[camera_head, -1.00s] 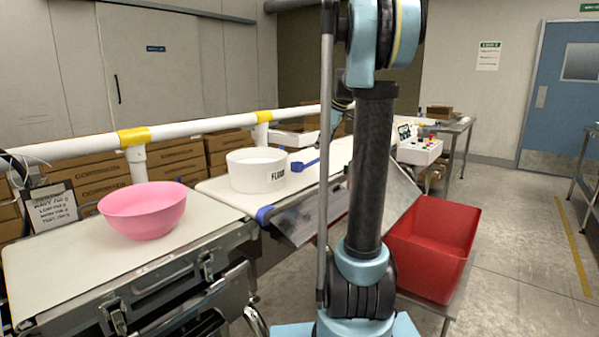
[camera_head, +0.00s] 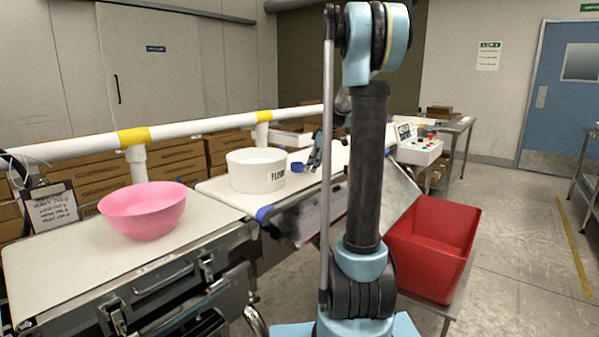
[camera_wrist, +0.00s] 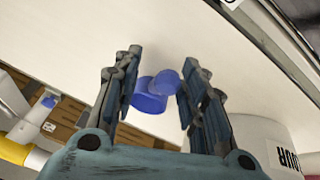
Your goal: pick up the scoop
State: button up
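The blue scoop lies on the white belt (camera_head: 215,188), just right of the white flour tub (camera_head: 252,171). In the head view its cup (camera_head: 299,168) shows, and the rest is hidden behind my gripper and arm. My gripper (camera_wrist: 152,88) is open and points down at the belt around the scoop. It also shows in the head view (camera_head: 313,160), partly behind my arm. I cannot tell whether the fingertips touch the belt.
The flour tub (camera_wrist: 262,135) stands close to one finger in the wrist view. A pink bowl (camera_head: 143,212) sits on the near left belt. A white rail (camera_head: 190,127) runs along the back. A red bin (camera_head: 425,262) and a control box (camera_head: 418,150) stand at the right.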

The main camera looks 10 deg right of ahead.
grip_shut()
jog(key=shift+r, duration=0.1)
